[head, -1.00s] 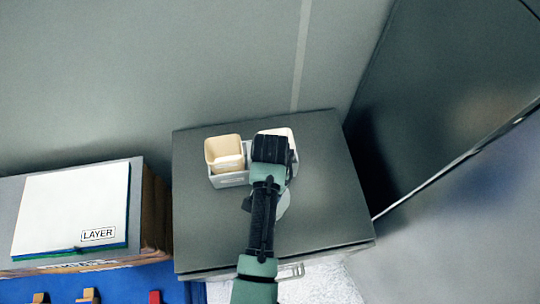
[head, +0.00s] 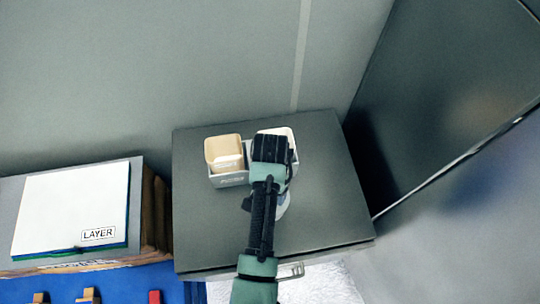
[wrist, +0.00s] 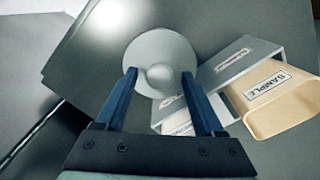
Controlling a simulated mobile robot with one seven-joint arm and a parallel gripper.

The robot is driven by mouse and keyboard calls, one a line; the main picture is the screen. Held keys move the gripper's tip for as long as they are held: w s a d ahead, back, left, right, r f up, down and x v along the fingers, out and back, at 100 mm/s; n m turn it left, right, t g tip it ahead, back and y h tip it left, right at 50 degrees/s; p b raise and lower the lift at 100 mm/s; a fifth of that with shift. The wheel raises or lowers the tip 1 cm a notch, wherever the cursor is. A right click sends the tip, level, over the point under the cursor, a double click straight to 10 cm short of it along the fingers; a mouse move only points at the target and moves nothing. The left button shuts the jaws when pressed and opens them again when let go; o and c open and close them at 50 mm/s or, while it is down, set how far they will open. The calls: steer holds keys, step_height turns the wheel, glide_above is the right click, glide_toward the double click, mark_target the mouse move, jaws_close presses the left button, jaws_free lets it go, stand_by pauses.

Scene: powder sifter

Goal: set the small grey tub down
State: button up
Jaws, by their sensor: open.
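A grey open box (head: 233,180) stands on the dark cabinet top and also shows at the right in the wrist view (wrist: 240,62). A beige tub (head: 222,148) is in its left part; in the wrist view the tub (wrist: 285,105) bears a SAMPLE label. A pale tub (head: 281,131) shows just behind my gripper, mostly hidden. My gripper (wrist: 160,76) is open, its two blue fingers apart. A round grey disc with a central knob (wrist: 160,52) lies beyond the fingertips. I cannot tell which of these is the small grey tub.
The dark cabinet top (head: 325,190) is clear at the right and front. A wall rises behind it. A dark tall panel (head: 430,100) stands at the right. A white LAYER board (head: 70,210) lies on a lower stack at the left.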

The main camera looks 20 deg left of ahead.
step_height(320, 180, up, 12)
steer(key=p, duration=0.1)
steer(key=shift+f+p, duration=0.15)
steer(key=shift+p, duration=0.15)
